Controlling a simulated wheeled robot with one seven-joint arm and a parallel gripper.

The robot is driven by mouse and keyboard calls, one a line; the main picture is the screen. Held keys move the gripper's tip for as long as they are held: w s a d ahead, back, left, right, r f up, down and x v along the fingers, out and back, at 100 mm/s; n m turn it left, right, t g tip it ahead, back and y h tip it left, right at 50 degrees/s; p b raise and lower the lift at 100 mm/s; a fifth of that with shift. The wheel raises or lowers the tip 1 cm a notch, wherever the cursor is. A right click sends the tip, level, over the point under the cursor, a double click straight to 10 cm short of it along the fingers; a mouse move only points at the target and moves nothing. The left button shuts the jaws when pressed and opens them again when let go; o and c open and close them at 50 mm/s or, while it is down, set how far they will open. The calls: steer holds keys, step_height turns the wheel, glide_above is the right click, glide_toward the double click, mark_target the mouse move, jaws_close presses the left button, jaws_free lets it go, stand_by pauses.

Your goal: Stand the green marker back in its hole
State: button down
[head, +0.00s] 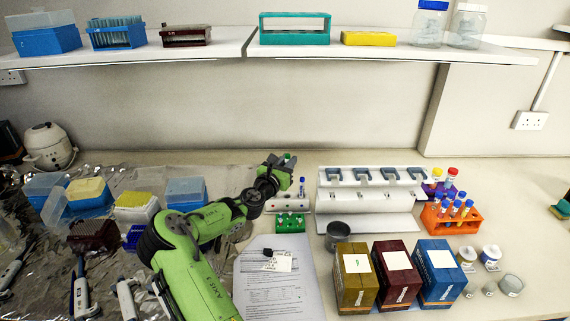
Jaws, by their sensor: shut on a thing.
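My gripper (284,172) is at the end of my green arm, at the back of the bench left of the white pipette stand.
Three boxes (397,272) and an orange rack (450,218) stand further right. Paper (275,290) lies in front.

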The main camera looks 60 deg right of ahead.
step_height(320, 180, down, 2)
steer(key=shift+f+b, duration=0.25)
steer(key=shift+b, duration=0.55)
steer(key=shift+r+p, duration=0.1)
steer(key=shift+p, duration=0.2)
steer(key=shift+f, duration=0.4)
steer(key=shift+f, duration=0.7)
steer(key=shift+f+b, duration=0.1)
steer(key=shift+b, duration=0.25)
steer(key=shift+f+b, duration=0.65)
steer(key=shift+f, duration=0.5)
